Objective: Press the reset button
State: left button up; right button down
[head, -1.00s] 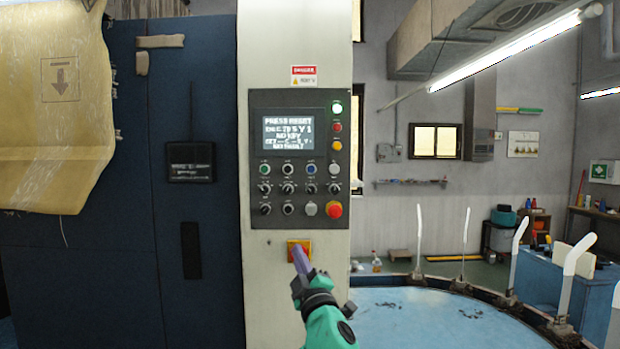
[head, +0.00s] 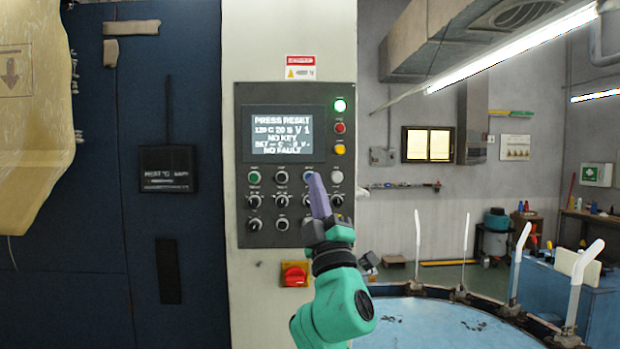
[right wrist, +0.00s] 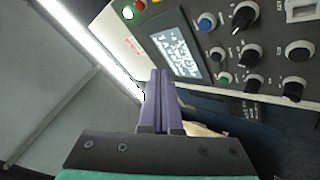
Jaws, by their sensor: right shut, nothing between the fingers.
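The control panel (head: 243,190) has a lit screen (head: 284,134) whose top line reads "PRESS RESET". Below it are rows of buttons and knobs, including a green button (head: 254,177) and a pale button (head: 337,177). A blue button (right wrist: 206,22) shows in the right wrist view; in the head view the fingertips partly cover it. The button labels are too small to read. My right gripper (head: 314,178) is shut and empty, its purple fingers pointing up in front of the panel's right half. I cannot tell contact. My left gripper is out of view.
A red switch (head: 294,274) on a yellow plate sits below the panel. Indicator lights line the panel's right edge. A blue round table (head: 430,320) lies to the lower right. A dark blue cabinet (head: 100,200) stands at the left.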

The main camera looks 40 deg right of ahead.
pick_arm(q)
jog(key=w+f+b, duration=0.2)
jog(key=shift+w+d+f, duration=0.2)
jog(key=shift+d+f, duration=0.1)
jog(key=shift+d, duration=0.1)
pick_arm(e)
jog(key=w+d, duration=0.5)
jog(key=w, duration=0.2)
jog(key=shift+f, duration=0.2)
pick_arm(q)
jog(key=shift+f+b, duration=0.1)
jog(key=shift+b, duration=0.25)
pick_arm(e)
jog(key=shift+d, duration=0.15)
dwell(0.7)
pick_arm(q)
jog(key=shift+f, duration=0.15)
pick_arm(e)
jog(key=shift+w+d, duration=0.15)
jog(key=shift+w, duration=0.2)
